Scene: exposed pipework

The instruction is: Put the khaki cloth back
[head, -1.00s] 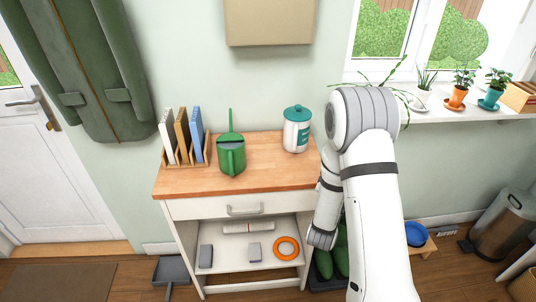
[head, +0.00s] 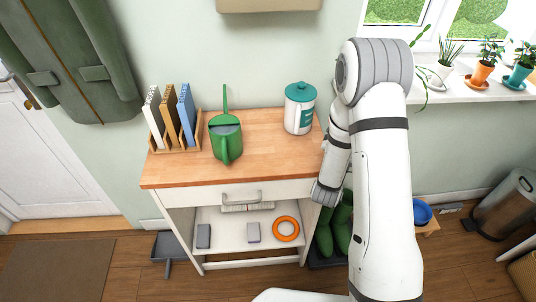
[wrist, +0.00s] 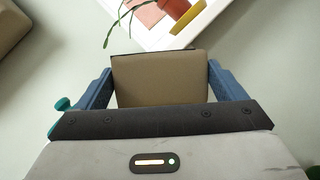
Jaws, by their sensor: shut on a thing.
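My gripper (wrist: 160,88) is shut on a flat khaki piece, which I take to be the khaki cloth (wrist: 160,80), held between two blue fingers in the wrist view. My gripper and the cloth do not show in the head view, where my own arm fills the right side. On the left of the wooden worktop stands a small wooden rack (head: 174,149). It holds a white piece (head: 154,117), an ochre-brown piece (head: 171,117) and a blue piece (head: 187,113), all upright. My gripper is away from the rack, near the windowsill.
A green watering can (head: 226,141) stands right of the rack, and a white canister with a teal lid (head: 299,108) farther right on the worktop (head: 265,150). Potted plants line the windowsill (head: 465,90). A beige box (head: 268,4) hangs on the wall above. Worktop front is clear.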

